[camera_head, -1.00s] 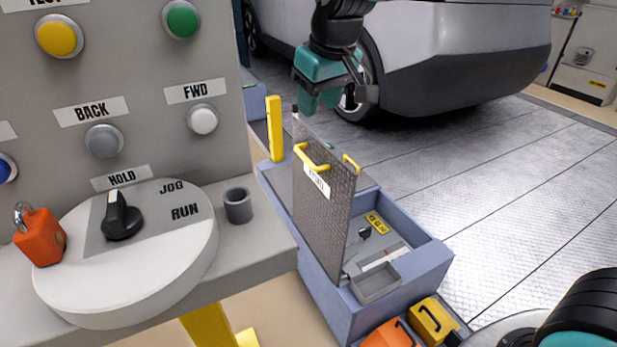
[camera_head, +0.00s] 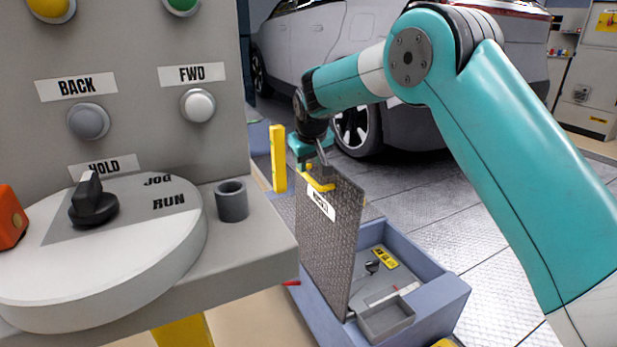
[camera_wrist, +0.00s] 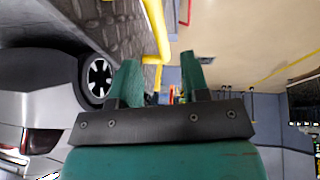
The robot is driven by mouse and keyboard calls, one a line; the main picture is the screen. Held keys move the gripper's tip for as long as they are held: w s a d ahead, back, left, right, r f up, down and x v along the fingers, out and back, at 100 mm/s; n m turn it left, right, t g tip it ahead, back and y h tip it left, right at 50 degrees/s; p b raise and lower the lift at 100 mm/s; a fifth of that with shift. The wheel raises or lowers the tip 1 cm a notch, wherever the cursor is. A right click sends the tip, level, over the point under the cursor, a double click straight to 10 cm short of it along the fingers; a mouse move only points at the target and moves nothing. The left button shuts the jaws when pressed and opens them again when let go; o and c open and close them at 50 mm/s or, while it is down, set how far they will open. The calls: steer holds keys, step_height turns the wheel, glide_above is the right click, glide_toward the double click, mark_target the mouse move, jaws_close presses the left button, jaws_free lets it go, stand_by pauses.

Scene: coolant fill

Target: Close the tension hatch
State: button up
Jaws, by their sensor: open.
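The tension hatch (camera_head: 330,240) is a grey textured panel with a white label, standing raised and nearly upright on the blue-grey floor box (camera_head: 440,290). A yellow handle (camera_head: 318,184) is near its top edge. My gripper (camera_head: 316,172) is open at the top of the hatch, right by this handle. In the wrist view the yellow handle (camera_wrist: 157,30) runs down towards the gap between the open fingers of my gripper (camera_wrist: 160,78), with the textured hatch (camera_wrist: 95,22) to the left. I cannot tell whether the fingers touch the handle.
The box's open interior shows a yellow tag (camera_head: 384,258) and a small grey tray (camera_head: 386,322). A control panel with a selector dial (camera_head: 95,208) and a grey cup (camera_head: 232,201) stands close on the left. A yellow post (camera_head: 278,158) and a car (camera_head: 330,50) are behind.

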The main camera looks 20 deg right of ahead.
mark_target(309, 176)
steer(key=x, duration=0.5)
steer(key=shift+f, duration=0.1)
jaws_close()
